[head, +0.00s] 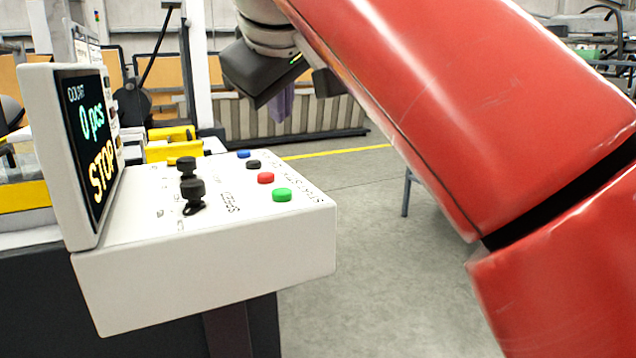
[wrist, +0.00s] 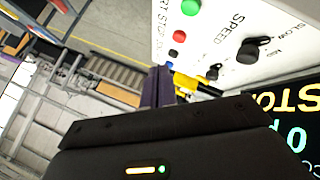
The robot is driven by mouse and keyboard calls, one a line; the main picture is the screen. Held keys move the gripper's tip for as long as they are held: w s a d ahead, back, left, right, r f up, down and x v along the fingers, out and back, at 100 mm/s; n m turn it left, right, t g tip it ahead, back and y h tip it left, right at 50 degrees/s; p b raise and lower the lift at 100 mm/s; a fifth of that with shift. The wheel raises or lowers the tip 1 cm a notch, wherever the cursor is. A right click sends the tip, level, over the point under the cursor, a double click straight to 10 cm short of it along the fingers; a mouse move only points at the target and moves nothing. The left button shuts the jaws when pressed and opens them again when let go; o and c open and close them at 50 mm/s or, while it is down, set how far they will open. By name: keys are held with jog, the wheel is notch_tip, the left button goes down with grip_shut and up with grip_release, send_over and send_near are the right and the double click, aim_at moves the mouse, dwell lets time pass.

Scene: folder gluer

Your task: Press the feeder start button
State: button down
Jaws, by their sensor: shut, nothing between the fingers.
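The green button (head: 282,195) is at the near right of the white control panel's sloped top (head: 160,225), in a row with red (head: 265,178), black (head: 253,164) and blue (head: 243,154) buttons. I cannot read the labels beside them fully. The green button also shows at the top of the wrist view (wrist: 191,7). My gripper (head: 282,103) is beyond the panel's far edge and higher than the buttons, touching none of them. Its purple fingers (wrist: 157,88) are together and empty.
A tilted display (head: 88,145) reads "COUNT 0 pcs" and "STOP" at the panel's left. Two black knobs (head: 193,190) stand up from the panel. Yellow machine parts (head: 172,145) lie behind it. The floor right of the panel (head: 370,230) is open.

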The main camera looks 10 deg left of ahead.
aim_at(283, 194)
jog(key=shift+w+a+r, duration=0.1)
jog(key=shift+w+r, duration=0.1)
jog(key=shift+r, duration=0.25)
jog(key=shift+f, duration=0.1)
notch_tip(283, 194, down, 9)
jog(key=b, duration=0.4)
jog(key=shift+r, duration=0.2)
jog(key=shift+f, duration=0.1)
dwell(1.8)
jog(key=shift+f+b, duration=0.3)
